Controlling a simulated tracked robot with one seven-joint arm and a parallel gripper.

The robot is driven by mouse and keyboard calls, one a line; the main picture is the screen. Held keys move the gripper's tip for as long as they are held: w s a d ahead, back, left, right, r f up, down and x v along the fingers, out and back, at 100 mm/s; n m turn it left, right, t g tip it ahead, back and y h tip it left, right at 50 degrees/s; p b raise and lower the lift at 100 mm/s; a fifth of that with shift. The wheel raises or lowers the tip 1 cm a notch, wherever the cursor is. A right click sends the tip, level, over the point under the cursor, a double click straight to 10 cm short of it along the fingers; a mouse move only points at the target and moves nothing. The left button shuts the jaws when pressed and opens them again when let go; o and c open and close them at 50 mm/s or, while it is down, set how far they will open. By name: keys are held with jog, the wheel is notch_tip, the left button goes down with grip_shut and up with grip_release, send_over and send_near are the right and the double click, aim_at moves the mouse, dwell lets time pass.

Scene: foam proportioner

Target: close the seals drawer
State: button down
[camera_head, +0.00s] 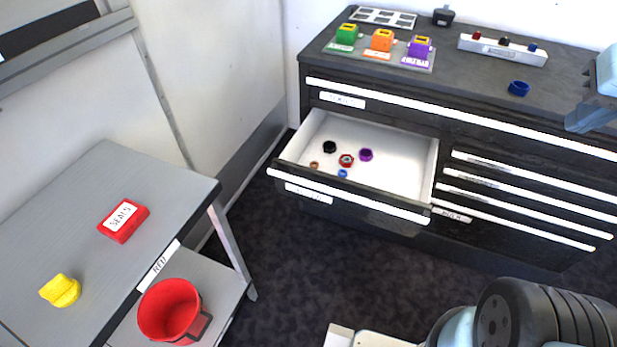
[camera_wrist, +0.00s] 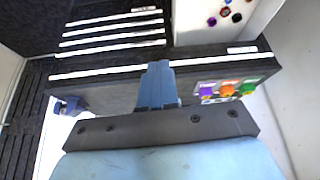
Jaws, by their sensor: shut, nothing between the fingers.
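The open drawer (camera_head: 398,168) sticks out from the upper left of the dark cabinet. It has a white inside and a dark front with a white handle strip; the label is too small to read. Several small rings and caps lie in it, black, red, purple, blue and brown. The drawer also shows at the top right of the wrist view (camera_wrist: 205,22). My gripper (camera_head: 578,124) is at the right edge of the head view, above the right part of the cabinet top and away from the drawer. Its fingers (camera_wrist: 158,72) are together and empty in the wrist view.
The cabinet top (camera_head: 460,85) carries green, orange and purple blocks, a white rack and a blue ring (camera_head: 519,88). The drawers to the right are shut. A grey side table (camera_head: 60,210) with a red box, yellow piece and red bin stands left. Floor before the drawer is clear.

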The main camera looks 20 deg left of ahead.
aim_at(308, 186)
jog(key=w+a+f+n+g+h, duration=0.4)
jog(key=w+a+f+n, duration=0.3)
jog(key=w+f, duration=0.25)
jog(key=w+a+f+n+t+h, duration=0.3)
jog(key=a+f+n+h, duration=0.2)
jog(key=a+f+n, duration=0.65)
jog(key=s+a+f+n+t+y, duration=0.3)
jog(key=s+a+f+n+t, duration=0.25)
jog(key=a+f, duration=0.35)
jog(key=s+a+f+n+t+y, duration=0.2)
jog(key=s+a+f+n+t, duration=0.2)
jog(key=a+f+n, duration=0.3)
jog(key=s+a+f+n+t+y, duration=0.3)
jog(key=s+a+f+n+t, duration=0.15)
jog(key=a+f, duration=0.55)
jog(key=shift+m, duration=0.25)
jog(key=w, duration=0.8)
jog(key=w+d, duration=0.1)
jog(key=w, duration=0.4)
